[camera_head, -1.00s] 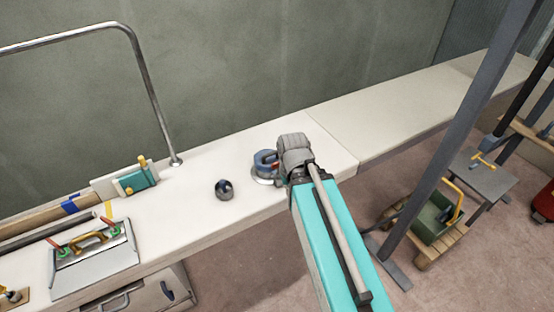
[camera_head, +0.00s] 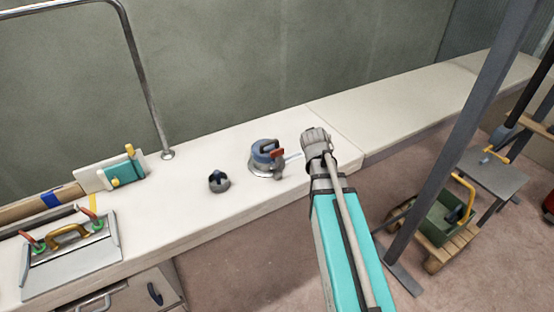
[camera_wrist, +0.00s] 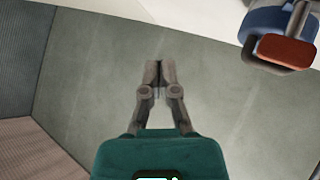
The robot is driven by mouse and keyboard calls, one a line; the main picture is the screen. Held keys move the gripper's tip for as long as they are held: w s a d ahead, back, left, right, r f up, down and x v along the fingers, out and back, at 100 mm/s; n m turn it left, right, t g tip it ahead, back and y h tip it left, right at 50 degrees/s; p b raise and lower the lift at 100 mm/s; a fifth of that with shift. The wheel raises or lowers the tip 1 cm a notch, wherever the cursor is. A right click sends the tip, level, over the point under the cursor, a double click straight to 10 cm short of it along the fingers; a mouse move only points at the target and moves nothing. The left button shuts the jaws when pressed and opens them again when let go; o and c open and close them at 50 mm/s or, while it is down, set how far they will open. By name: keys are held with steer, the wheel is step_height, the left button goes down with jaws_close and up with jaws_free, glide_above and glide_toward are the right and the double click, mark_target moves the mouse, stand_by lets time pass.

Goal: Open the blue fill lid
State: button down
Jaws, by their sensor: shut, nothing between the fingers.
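The blue fill lid (camera_head: 262,147) sits on a round metal flange on the white counter, left of my wrist in the head view. A red tab (camera_head: 277,153) and a grey piece stand at its right side. The lid also shows at the top right of the wrist view (camera_wrist: 275,20), with a grey loop and the red block in front of it. My gripper (camera_wrist: 159,66) is shut and empty in the wrist view, apart from the lid. In the head view my wrist hides its fingertips. I cannot tell whether the lid is raised.
A small dark round knob (camera_head: 219,181) stands on the counter (camera_head: 195,222) left of the lid. A metal rail (camera_head: 143,80) rises behind it. A grey post (camera_head: 450,150) stands at the right, near a green box (camera_head: 440,222) on a cart. The counter right of my wrist is clear.

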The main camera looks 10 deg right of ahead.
steer(key=w+d+f+n+t+y+b, duration=0.1)
steer(key=w+d+n+t+y+b, duration=0.15)
steer(key=w+n+t+b, duration=0.5)
steer(key=w+d+n+t+y+b, duration=0.25)
steer(key=d+n+t+b, duration=0.2)
steer(key=b, duration=0.55)
steer(key=s+f+n+g+y+b, duration=0.2)
steer(key=f+n+g+y+b, duration=0.2)
steer(key=f+n+y+b, duration=0.1)
steer(key=s+f+n+g+y+b, duration=0.2)
steer(key=f+n+g+y+b, duration=0.2)
steer(key=n+y, duration=0.4)
steer(key=s+a+f+n+g+y+b, duration=0.1)
steer(key=s+f+n+g+y+b, duration=0.2)
steer(key=f+n+y+b, duration=0.3)
steer(key=shift+f+n+g+y+b, duration=0.2)
steer(key=shift+n+g+b, duration=0.2)
steer(key=shift+n, duration=0.5)
steer(key=shift+f+n+g+y+b, duration=0.2)
steer(key=shift+n+g+b, duration=0.2)
steer(key=shift+n, duration=0.5)
steer(key=shift+s+d+f+n+g, duration=0.1)
steer(key=shift+s+f+n+g, duration=0.15)
steer(key=shift+s+n+g, duration=0.15)
